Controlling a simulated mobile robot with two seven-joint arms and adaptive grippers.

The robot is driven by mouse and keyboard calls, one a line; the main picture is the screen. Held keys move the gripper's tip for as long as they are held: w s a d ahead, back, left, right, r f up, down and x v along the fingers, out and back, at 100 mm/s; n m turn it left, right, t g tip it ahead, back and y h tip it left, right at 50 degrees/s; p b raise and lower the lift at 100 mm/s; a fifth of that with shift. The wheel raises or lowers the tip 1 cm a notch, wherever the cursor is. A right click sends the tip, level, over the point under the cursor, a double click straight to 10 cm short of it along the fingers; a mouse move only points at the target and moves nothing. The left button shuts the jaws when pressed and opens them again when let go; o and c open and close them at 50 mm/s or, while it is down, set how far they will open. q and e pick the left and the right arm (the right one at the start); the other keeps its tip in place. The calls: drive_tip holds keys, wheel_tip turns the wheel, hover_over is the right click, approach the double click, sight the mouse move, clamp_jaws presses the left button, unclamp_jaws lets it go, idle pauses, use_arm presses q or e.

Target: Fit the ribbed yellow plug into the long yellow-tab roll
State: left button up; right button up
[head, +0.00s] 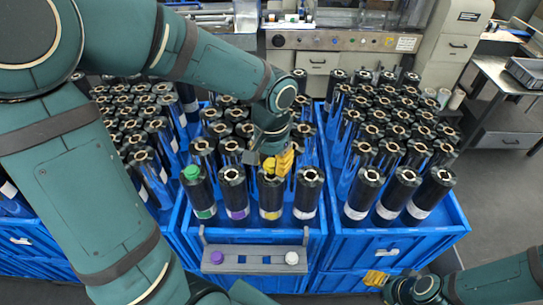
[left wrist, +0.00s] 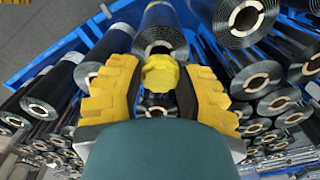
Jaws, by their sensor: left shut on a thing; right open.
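The ribbed yellow plug (left wrist: 160,74) is held between the yellow padded fingers of my left gripper (left wrist: 155,92) in the left wrist view. In the head view my left gripper (head: 277,163) is over the top of the roll with a yellow band (head: 270,197), in the front row of the middle crate. The plug is largely hidden there by the fingers. A dark roll (left wrist: 160,35) lies just beyond the plug in the wrist view; I cannot tell whether the plug enters its core. My right gripper (head: 377,278) is open and empty at the lower right, in front of the crates.
A grey holder (head: 255,262) on the middle crate's front carries a purple plug (head: 216,257) and a white plug (head: 291,257). A green plug (head: 191,173) sits in the front-left roll. Blue crates (head: 400,245) of upright rolls crowd both sides.

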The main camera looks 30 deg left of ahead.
sight(271, 163)
use_arm(q)
drive_tip(key=shift+f+b, duration=0.4)
drive_tip(key=shift+f, duration=0.5)
drive_tip(key=shift+f+b, duration=0.6)
drive_tip(key=shift+b, duration=0.05)
idle(0.9)
drive_tip(key=o, duration=0.4)
drive_tip(key=shift+o, duration=0.2)
drive_tip(key=shift+r, duration=0.2)
drive_tip(key=shift+r+p, duration=2.2)
drive_tip(key=shift+r, duration=3.2)
